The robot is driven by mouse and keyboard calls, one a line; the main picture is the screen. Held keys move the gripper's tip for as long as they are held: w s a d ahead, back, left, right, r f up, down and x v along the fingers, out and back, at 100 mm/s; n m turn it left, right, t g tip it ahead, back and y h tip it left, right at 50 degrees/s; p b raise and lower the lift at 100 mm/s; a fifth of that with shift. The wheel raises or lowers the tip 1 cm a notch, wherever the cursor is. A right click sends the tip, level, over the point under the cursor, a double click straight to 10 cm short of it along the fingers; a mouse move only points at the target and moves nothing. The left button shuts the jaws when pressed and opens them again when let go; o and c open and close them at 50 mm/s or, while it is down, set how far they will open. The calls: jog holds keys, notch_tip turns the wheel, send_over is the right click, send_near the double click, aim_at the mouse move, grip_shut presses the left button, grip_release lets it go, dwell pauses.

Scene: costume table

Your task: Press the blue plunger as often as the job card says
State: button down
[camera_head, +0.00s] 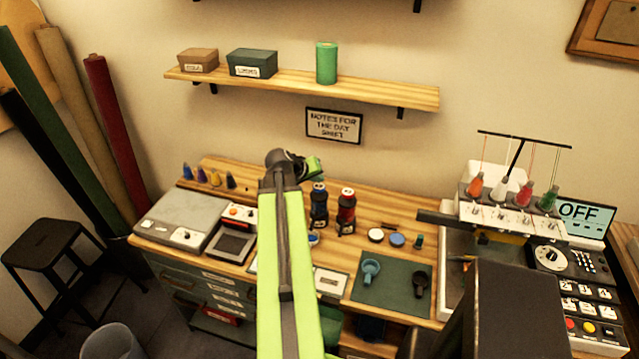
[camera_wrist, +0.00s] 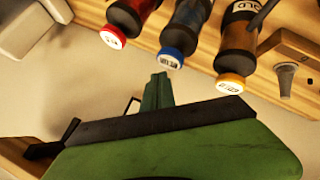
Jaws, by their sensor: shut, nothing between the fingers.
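A dark bottle with a blue collar and a pale labelled top, apparently the blue plunger (camera_head: 319,206), stands upright on the bench just right of my arm. It also shows in the wrist view (camera_wrist: 178,40), upside down, between a red-topped bottle (camera_wrist: 125,20) and a gold-topped bottle (camera_wrist: 236,55). My gripper (camera_head: 314,166) is shut and empty, above and behind the bottles, and seems apart from them. Its green fingers also show in the wrist view (camera_wrist: 157,88). A white card (camera_head: 331,282) lies on the bench, too small to read; I cannot tell if it is the job card.
The red bottle (camera_head: 346,210) stands close beside the blue one. A green mat (camera_head: 385,292) with two small tools lies in front. A sewing machine (camera_head: 500,215) stands at right, a grey case (camera_head: 182,220) at left. A shelf (camera_head: 380,93) hangs above.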

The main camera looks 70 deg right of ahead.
aim_at(317, 188)
notch_tip(317, 188, up, 5)
jog(key=p, duration=0.5)
dwell(0.8)
